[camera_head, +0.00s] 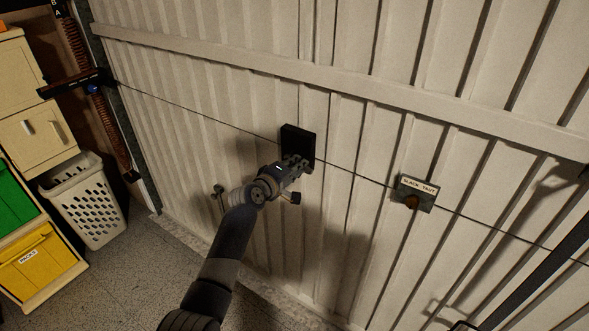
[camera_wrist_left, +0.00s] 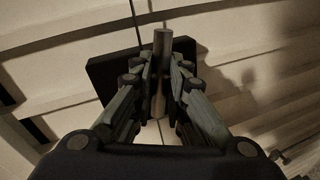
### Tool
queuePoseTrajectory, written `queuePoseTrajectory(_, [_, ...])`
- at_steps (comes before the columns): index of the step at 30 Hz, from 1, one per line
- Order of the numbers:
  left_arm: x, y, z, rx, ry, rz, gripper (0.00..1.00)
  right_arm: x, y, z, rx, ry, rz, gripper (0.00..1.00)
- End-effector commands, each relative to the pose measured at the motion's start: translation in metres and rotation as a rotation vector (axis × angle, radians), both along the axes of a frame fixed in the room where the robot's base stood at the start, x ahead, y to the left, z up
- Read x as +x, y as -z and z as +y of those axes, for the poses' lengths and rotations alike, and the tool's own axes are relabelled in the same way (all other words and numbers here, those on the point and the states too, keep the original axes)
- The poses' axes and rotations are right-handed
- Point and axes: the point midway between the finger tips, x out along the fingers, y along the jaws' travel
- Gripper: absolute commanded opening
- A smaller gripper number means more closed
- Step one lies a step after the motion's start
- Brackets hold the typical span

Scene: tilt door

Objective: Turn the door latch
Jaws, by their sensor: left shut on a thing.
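The door latch has a black square plate (camera_head: 298,139) on the pale ribbed door (camera_head: 240,108). My left gripper (camera_head: 298,166) is at the lower part of this plate, its arm coming up from below. In the left wrist view the fingers (camera_wrist_left: 160,82) are shut around a grey-brown metal latch handle (camera_wrist_left: 162,43), which stands lengthwise between them. The black plate (camera_wrist_left: 103,72) lies behind the fingers there. In the head view the gripper hides most of the handle. My right gripper is not in view.
A thin cable crosses the door through the latch. A small labelled plate (camera_head: 417,186) sits on the door to the right. A white laundry basket (camera_head: 88,205) and drawers with a yellow bin (camera_head: 40,262) stand at left. Floor (camera_head: 125,275) between them and my arm is clear.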

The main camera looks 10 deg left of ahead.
Motion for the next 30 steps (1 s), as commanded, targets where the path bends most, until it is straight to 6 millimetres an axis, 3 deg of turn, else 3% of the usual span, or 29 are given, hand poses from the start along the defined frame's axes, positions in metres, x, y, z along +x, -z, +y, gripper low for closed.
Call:
queuePoseTrajectory(3, [-0.001, -0.003, -0.001, -0.076, 0.002, 0.031, 0.0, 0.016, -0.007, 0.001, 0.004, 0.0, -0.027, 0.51])
queuePoseTrajectory(6, [-0.001, -0.005, 0.0, -0.129, 0.001, 0.05, 0.0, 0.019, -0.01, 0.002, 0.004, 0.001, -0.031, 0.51])
queuePoseTrajectory(18, [0.0, -0.008, 0.0, -0.228, 0.0, 0.086, 0.0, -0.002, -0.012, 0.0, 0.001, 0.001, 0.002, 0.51])
queuePoseTrajectory(30, [0.0, -0.008, 0.0, -0.235, 0.001, 0.088, 0.0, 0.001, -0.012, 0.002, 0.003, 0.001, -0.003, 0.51])
